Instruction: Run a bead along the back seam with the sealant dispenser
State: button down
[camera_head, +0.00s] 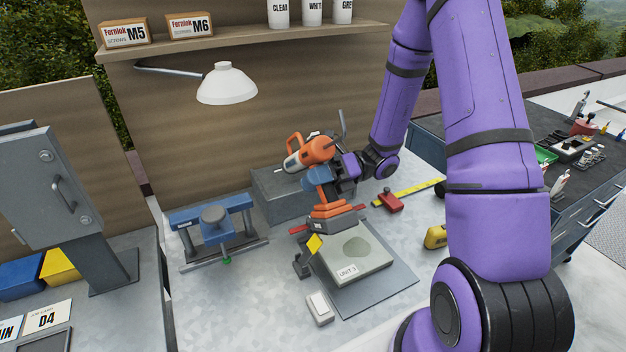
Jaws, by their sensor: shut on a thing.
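An orange and grey sealant dispenser (318,150) is held above the worktop, with an orange loop at its top, a dark rod at the back and its narrow front end toward the left. Its orange and dark foot (333,211) hangs over the back of a pale box labelled UNIT (375,268). My gripper (325,178) is shut on the dispenser around its handle; the fingers are partly hidden. The box lies on a grey mat (398,288) and has a darker grey patch on top. The back seam cannot be made out; the dispenser and gripper cover part of that area.
A blue clamp fixture (213,222) stands left, a grey block (275,190) behind. A white lamp (227,84) hangs above.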

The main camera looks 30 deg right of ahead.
jog(key=d, duration=0.8)
dwell(7.2)
